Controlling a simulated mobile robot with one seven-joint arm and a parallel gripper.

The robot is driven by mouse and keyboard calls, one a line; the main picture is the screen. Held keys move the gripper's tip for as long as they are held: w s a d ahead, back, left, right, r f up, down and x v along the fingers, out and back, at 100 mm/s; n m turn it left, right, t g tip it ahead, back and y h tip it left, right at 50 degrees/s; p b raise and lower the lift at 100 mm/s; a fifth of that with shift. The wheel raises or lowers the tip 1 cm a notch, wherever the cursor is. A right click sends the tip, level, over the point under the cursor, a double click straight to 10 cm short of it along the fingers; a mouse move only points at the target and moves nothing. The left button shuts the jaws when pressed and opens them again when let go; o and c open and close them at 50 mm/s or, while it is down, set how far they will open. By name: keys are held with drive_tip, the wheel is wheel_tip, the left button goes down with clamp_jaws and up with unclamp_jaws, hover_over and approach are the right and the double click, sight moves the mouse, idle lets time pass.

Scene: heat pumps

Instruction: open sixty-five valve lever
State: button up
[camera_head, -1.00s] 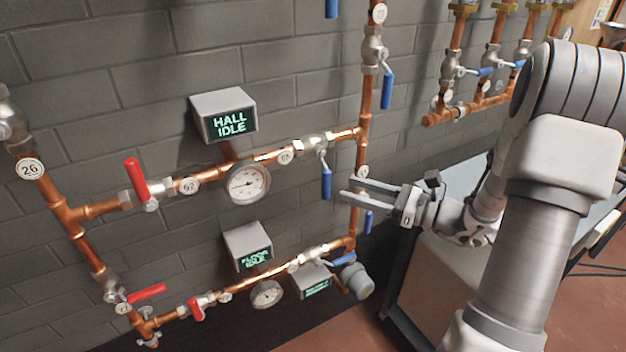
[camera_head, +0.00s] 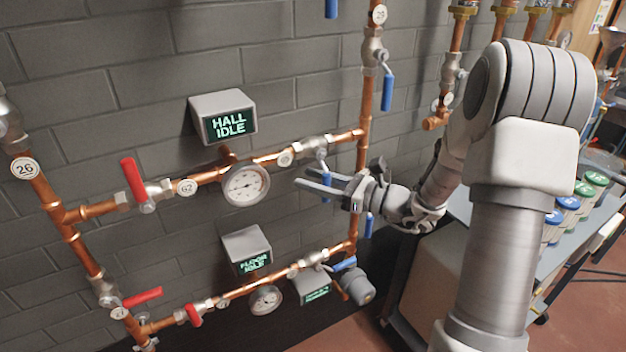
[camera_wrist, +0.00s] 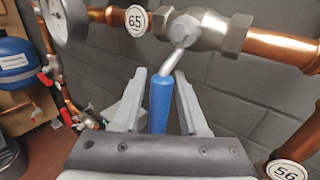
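The sixty-five valve is the silver valve (camera_wrist: 195,30) beside the round tag reading 65 (camera_wrist: 136,20) in the wrist view. Its blue lever (camera_wrist: 160,102) hangs down from the stem, crosswise to the pipe. In the head view the valve (camera_head: 315,145) sits on the upper copper pipe, right of the gauge. My gripper (camera_wrist: 150,95) is open, with one finger on each side of the blue handle; I cannot tell whether either touches it. In the head view my gripper (camera_head: 308,181) reaches in from the right and partly hides the lever (camera_head: 326,180).
A pressure gauge (camera_head: 246,185) is left of my fingers. The HALL IDLE display (camera_head: 224,117) is above it, and a red-levered valve (camera_head: 134,182) is farther left. A lower pipe (camera_head: 250,284) with valves runs below. A vertical pipe (camera_head: 365,110) stands to the right, against the grey wall.

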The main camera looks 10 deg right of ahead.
clamp_jaws()
idle(1.2)
